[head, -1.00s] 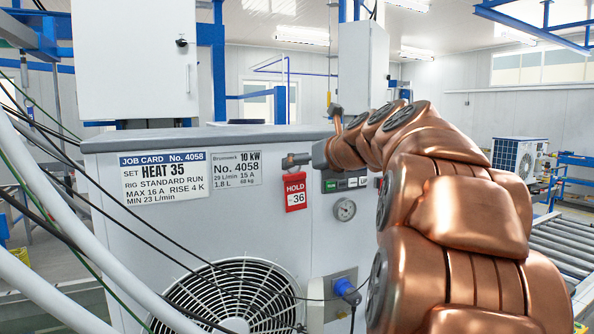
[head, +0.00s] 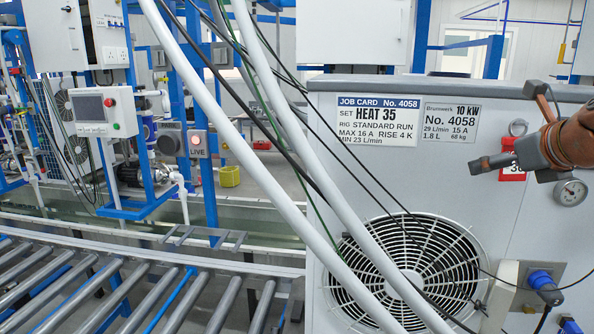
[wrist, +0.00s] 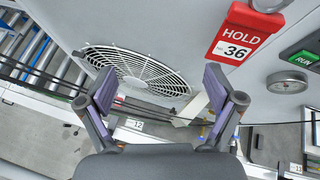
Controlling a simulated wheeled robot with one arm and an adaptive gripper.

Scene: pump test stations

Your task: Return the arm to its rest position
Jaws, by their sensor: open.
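My gripper (wrist: 158,98) is open and empty in the wrist view, its two purple-padded fingers spread apart in front of the pump unit. In the head view my gripper (head: 488,163) shows at the right edge, in front of the upper right of the grey unit (head: 400,190), partly covering the red HOLD tag (head: 512,173). The tag also shows in the wrist view (wrist: 240,35), reading HOLD 36, above the right finger. Most of my arm is outside the head view.
The unit bears a job card (head: 378,118), a fan grille (head: 405,265), a gauge (head: 571,192) and a blue connector (head: 543,284). White hoses (head: 255,170) and dark cables cross in front. A roller conveyor (head: 120,290) runs at lower left; a control panel (head: 103,111) stands behind it.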

